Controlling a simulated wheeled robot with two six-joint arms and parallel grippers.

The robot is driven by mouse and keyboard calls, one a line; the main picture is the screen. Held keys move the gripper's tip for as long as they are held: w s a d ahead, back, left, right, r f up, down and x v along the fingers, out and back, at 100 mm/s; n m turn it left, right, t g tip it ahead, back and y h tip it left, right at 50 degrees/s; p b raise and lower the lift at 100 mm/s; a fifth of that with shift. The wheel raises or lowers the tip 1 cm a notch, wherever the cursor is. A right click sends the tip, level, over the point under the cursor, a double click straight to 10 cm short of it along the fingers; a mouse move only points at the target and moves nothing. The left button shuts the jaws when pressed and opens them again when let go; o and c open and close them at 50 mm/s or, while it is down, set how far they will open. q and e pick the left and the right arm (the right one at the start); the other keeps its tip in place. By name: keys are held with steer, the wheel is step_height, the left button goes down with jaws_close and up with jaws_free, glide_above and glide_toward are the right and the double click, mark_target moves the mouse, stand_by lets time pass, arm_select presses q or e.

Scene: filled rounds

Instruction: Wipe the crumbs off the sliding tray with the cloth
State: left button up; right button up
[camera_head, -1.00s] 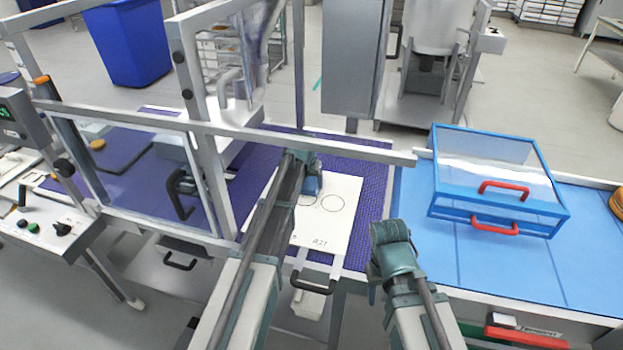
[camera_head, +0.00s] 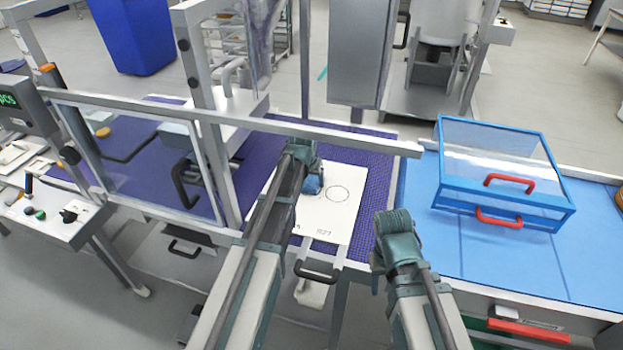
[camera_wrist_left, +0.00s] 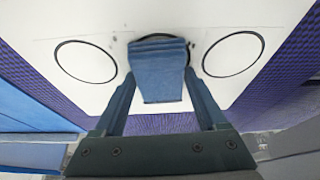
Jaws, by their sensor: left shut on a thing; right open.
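The white sliding tray (camera_head: 341,218) lies on the purple mat, with its black handle (camera_head: 318,271) at the near edge. Printed circles show on it. My left gripper (camera_head: 306,164) is over the tray and shut on the blue cloth (camera_head: 312,186). In the left wrist view the cloth (camera_wrist_left: 158,72) hangs between the fingers, in front of a middle circle, with a ring on either side. It looks close to the tray; contact cannot be told. I cannot make out crumbs clearly. My right gripper (camera_head: 393,222) is open and empty, right of the tray.
A metal frame bar (camera_head: 340,138) crosses behind my left gripper, and a clear guard panel (camera_head: 150,165) stands left. A blue case with red handles (camera_head: 505,175) sits on the blue bench (camera_head: 420,190) at the right. A grey cabinet (camera_head: 358,55) stands behind.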

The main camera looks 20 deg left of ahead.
mark_target(308, 189)
arm_select(q)
steer(key=shift+s+f, duration=0.1)
steer(key=shift+s, duration=1.7)
steer(key=shift+s, duration=0.1)
steer(key=shift+s+a, duration=0.1)
steer(key=shift+s, duration=1.65)
steer(key=shift+w+a+r, duration=0.1)
steer(key=shift+a, duration=0.35)
steer(key=shift+w+a+r, duration=0.1)
steer(key=shift+a, duration=0.3)
steer(key=shift+w, duration=0.15)
